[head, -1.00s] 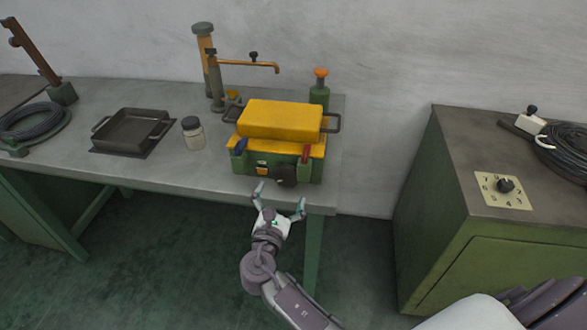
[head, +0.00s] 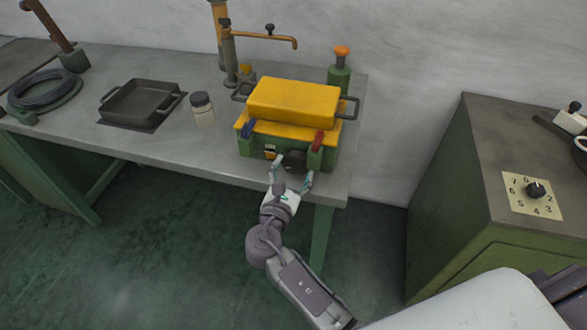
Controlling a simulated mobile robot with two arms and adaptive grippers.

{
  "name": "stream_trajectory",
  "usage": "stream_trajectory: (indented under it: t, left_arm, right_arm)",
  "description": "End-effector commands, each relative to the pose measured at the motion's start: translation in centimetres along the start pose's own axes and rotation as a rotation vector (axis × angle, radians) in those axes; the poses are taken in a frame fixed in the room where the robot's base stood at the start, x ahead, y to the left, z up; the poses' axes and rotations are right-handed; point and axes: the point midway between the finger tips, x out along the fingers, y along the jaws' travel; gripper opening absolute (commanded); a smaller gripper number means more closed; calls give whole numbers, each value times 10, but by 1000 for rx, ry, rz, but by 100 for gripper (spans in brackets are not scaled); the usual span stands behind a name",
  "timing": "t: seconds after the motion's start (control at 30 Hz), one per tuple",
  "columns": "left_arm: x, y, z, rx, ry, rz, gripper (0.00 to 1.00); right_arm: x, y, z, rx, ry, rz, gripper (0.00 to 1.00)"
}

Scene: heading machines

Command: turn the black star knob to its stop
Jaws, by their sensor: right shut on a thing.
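The black star knob (head: 295,160) is on the front face of the green machine (head: 328,160), near the table's front edge. My right gripper (head: 292,174) reaches up to it from below and is shut on it, one finger on each side. The fingers and hand hide part of the knob's lower edge. The knob's exact turn angle is too small to tell. My left gripper is not in view.
A yellow lidded box (head: 295,101) sits on the machine. A jar (head: 203,112) and black pan (head: 142,103) stand left. A cabinet (head: 480,220) at right carries a numbered dial plate (head: 519,205).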

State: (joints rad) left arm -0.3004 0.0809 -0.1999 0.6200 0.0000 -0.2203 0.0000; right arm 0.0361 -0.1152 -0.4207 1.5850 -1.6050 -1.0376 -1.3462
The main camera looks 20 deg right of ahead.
Motion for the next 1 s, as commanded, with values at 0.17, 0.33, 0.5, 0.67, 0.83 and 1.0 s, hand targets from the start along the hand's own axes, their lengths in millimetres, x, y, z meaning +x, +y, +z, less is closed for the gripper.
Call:
stream_trajectory:
  t: [0.17, 0.33, 0.5, 0.67, 0.83, 1.0]
  left_arm:
    - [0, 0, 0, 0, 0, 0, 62]
    - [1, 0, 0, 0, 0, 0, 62]
    - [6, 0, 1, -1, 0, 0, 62]
    - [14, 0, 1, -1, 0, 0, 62]
    - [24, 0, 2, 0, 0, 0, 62]
    - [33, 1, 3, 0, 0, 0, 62]
  right_arm:
    - [0, 0, 0, 0, 0, 1, 38]
    - [1, 0, 0, 12, -1, 2, 38]
    - [1, 0, -1, 69, 0, 2, 38]
    - [1, -1, -2, 170, 2, 1, 38]
    - [1, -1, -2, 300, 3, 1, 38]
    - [1, -1, -1, 424, 6, 0, 38]
